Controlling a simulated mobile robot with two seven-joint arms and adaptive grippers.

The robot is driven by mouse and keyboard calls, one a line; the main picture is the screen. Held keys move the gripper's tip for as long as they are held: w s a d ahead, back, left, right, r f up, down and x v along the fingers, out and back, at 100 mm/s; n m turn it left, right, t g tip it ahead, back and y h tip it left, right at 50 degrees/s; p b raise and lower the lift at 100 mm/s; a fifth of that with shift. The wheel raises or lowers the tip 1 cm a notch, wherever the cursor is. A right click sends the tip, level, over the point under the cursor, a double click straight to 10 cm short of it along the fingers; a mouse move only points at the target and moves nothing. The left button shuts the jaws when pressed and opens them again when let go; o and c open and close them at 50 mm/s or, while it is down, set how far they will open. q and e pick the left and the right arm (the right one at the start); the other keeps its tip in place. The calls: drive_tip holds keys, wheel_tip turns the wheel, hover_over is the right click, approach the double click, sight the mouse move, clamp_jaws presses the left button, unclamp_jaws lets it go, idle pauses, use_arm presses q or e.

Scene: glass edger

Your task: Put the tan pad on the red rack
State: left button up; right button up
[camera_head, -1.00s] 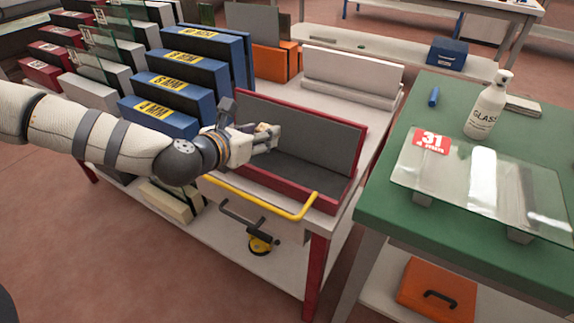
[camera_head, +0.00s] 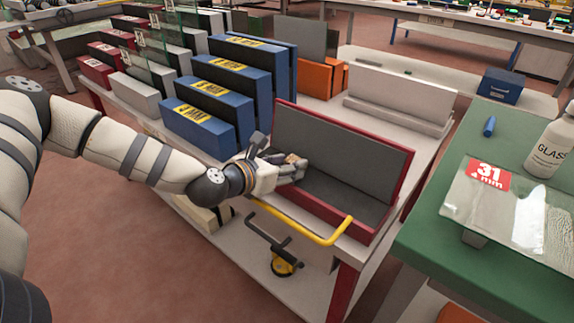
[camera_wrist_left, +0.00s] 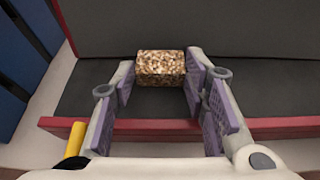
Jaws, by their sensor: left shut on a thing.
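The tan pad (camera_wrist_left: 161,66) is a small speckled block between my left gripper's (camera_wrist_left: 160,78) fingertips in the left wrist view. My left gripper (camera_head: 292,166) is shut on it, and the pad is partly hidden by the fingers in the head view (camera_head: 293,158). The red rack (camera_head: 398,192) has a red frame with dark grey lining on its floor and tall back. In the wrist view its red front edge (camera_wrist_left: 275,126) crosses below the pad. The gripper reaches in over the rack's left part. I cannot tell whether the pad touches the lining. My right gripper is not in view.
Blue racks (camera_head: 205,132) stand to the left of the red rack. A white rack (camera_head: 405,95) and an orange rack (camera_head: 318,80) stand behind. A yellow handle (camera_head: 310,236) runs along the cart's front. A green table (camera_head: 430,235) with glass stands to the right.

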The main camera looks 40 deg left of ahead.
use_arm(q)
drive_tip(key=o, duration=0.8)
drive_tip(key=shift+f, duration=0.15)
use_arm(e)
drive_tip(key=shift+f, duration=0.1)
use_arm(q)
drive_tip(key=shift+r, duration=0.2)
drive_tip(key=p+v, duration=0.3)
drive_tip(key=v, duration=0.9)
drive_tip(key=shift+r, duration=0.1)
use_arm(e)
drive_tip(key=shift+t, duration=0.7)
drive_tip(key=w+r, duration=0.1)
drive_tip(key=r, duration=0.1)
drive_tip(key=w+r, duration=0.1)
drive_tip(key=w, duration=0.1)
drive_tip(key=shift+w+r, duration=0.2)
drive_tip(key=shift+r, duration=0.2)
